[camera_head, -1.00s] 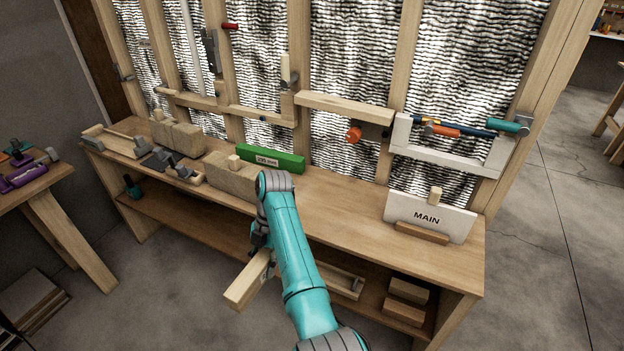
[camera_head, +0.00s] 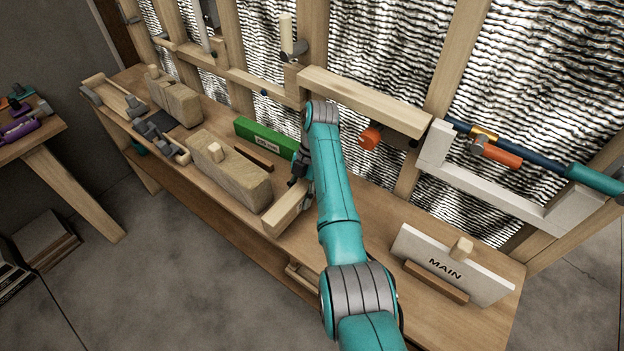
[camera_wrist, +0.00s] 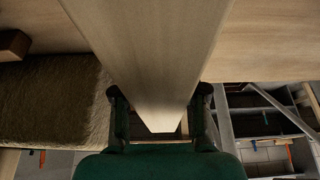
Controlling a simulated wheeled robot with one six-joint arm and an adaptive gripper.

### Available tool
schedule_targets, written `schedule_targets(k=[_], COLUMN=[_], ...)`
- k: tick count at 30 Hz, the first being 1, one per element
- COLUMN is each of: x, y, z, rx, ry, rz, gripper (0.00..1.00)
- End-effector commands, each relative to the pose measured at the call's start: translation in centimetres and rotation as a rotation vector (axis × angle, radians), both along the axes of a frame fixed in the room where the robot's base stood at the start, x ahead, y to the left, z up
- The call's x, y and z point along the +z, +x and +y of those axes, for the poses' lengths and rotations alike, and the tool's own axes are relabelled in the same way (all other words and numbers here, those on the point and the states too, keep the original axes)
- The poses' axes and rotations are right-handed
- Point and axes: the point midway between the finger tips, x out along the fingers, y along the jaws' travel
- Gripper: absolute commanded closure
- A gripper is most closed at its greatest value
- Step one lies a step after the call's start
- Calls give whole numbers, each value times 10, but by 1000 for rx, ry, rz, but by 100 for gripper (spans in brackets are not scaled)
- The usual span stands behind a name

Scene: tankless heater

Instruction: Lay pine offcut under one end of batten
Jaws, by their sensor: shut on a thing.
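My gripper (camera_head: 302,172) is shut on a pale, straight-edged wooden piece, which looks like the pine offcut (camera_head: 285,211). It is held at the bench's front edge, right of a large tan block; the head view does not settle whether it touches the top. In the wrist view the piece (camera_wrist: 150,45) runs between both fingers (camera_wrist: 160,108) and fills the upper middle. My arm hides part of the gripper. A long pale bar (camera_head: 365,100) is fixed across the wall studs; I cannot tell whether it is the batten.
The workbench (camera_head: 365,215) holds the large tan block (camera_head: 230,170), a green sign (camera_head: 266,138) and a white MAIN sign (camera_head: 455,265). An orange knob (camera_head: 370,138) and a pale bracket (camera_head: 500,195) are at the wall. Bench top between my arm and the MAIN sign is clear.

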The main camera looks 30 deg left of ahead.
Motion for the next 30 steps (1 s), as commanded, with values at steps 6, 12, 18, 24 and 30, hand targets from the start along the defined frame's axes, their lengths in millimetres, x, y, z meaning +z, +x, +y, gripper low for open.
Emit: schedule_targets(k=[6,12,18,24,30], x=[0,1,-6,-17,-19], y=[0,1,1,1,1], z=[0,0,0,0,0], rx=[0,0,0,0,0], ry=[0,0,-1,-1,-1], rz=[0,1,4,3,3], gripper=[100,100,100,100,100])
